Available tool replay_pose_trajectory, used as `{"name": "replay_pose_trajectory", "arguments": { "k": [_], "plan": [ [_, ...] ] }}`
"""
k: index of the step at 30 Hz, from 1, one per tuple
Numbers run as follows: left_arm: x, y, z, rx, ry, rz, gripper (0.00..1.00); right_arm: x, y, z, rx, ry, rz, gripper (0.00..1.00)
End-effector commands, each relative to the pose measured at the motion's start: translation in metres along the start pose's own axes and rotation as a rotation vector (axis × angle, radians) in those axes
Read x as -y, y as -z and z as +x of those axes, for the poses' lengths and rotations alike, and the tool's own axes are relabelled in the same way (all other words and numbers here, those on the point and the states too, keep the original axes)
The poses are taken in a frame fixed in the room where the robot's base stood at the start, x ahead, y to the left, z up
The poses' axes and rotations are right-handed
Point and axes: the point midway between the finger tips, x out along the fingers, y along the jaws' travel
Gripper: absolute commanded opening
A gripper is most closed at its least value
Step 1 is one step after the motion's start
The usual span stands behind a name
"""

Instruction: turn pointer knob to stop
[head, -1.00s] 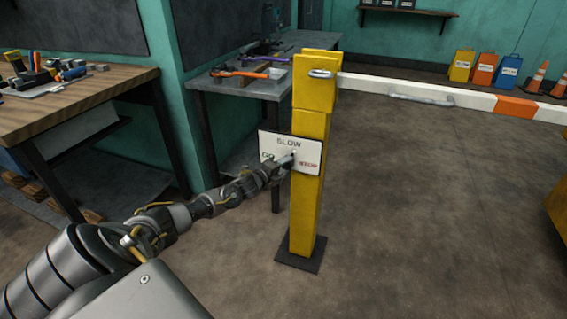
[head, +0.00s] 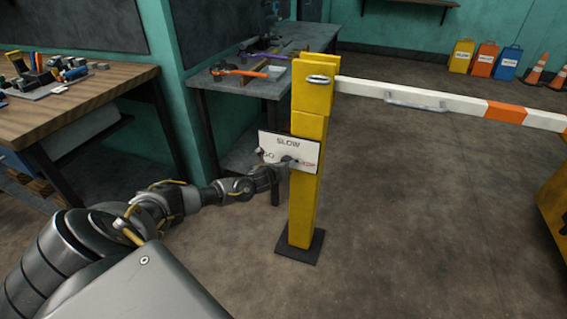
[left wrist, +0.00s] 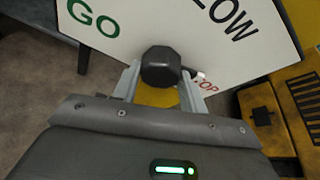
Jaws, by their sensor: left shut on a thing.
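A white sign panel (head: 270,140) with SLOW at the top, GO at the left and red STOP at the right is fixed to the yellow post. The dark pointer knob (left wrist: 162,65) sits on the panel, and its white-tipped pointer (left wrist: 197,76) points at STOP, covering part of that word. My left gripper (head: 284,165) is at the panel. In the left wrist view, the fingers of my left gripper (left wrist: 160,84) are on both sides of the knob, shut on it. My right gripper is not in view.
The yellow post (head: 306,205) stands on a dark base plate and carries a white and orange barrier arm (head: 450,105). A grey bench (head: 240,85) with tools is behind at left, a wooden workbench (head: 70,100) farther left. The floor at right is mostly clear.

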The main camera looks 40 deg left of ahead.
Motion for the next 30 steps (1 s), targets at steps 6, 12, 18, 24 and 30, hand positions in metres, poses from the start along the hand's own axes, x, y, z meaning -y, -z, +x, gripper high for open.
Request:
{"name": "replay_pose_trajectory", "arguments": {
  "k": [6,12,18,24,30],
  "plan": [
    [0.001,0.0,0.0,0.004,-0.051,0.123,0.2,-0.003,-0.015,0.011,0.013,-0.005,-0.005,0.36],
    [0.001,0.0,0.0,0.006,-0.079,0.192,0.2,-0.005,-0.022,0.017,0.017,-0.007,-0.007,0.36],
    [0.001,0.001,0.0,0.007,-0.092,0.223,0.2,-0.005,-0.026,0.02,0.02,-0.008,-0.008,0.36],
    [0.001,0.001,0.0,0.008,-0.095,0.228,0.2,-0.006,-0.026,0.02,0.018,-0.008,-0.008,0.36],
    [0.001,0.001,0.0,0.008,-0.094,0.228,0.2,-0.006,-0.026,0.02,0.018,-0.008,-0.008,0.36]
  ]
}}
